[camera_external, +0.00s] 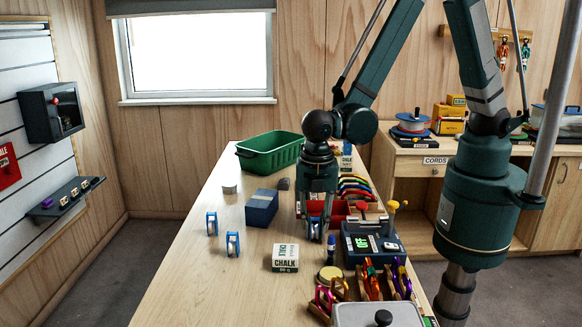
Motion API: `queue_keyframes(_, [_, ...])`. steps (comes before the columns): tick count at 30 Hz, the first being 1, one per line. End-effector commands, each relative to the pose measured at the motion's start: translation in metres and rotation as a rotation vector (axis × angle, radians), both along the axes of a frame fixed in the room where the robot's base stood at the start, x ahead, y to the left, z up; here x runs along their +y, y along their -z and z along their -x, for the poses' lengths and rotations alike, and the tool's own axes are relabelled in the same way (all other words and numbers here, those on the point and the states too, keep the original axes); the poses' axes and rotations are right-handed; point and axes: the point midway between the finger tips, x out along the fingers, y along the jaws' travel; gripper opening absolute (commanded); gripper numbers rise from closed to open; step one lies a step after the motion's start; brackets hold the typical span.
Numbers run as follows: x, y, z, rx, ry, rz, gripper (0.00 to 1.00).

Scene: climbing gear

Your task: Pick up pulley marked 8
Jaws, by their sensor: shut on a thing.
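My gripper (315,219) points down over the right part of the wooden table (185,290). It is shut on a small blue and white pulley (315,233), partly hidden by the fingers. I cannot tell whether this pulley touches the table. Two similar blue and white pulleys stand upright to the left: one farther left (211,223) and one nearer the camera (233,244). Any number on the pulleys is too small to read, so I cannot tell which is marked 8.
A dark blue box (262,207) and a chalk box (286,257) stand left of my gripper. A green crate (268,152) is at the back. Red trays (363,207), a dark scale-like device (370,243) and a rack of coloured gear crowd the right. The table's front left is clear.

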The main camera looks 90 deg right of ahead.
Motion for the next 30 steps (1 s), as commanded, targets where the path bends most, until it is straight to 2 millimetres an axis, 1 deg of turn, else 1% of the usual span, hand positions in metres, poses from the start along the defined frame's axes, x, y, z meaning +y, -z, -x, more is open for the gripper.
queue_keyframes(8, [0.0, -0.005, 0.0, 0.0, 0.0, 0.0, 0.06])
queue_keyframes(14, [0.0, -0.018, 0.0, 0.0, 0.0, 0.0, 0.06])
queue_keyframes(30, [0.0, -0.079, 0.0, 0.0, 0.0, 0.0, 0.06])
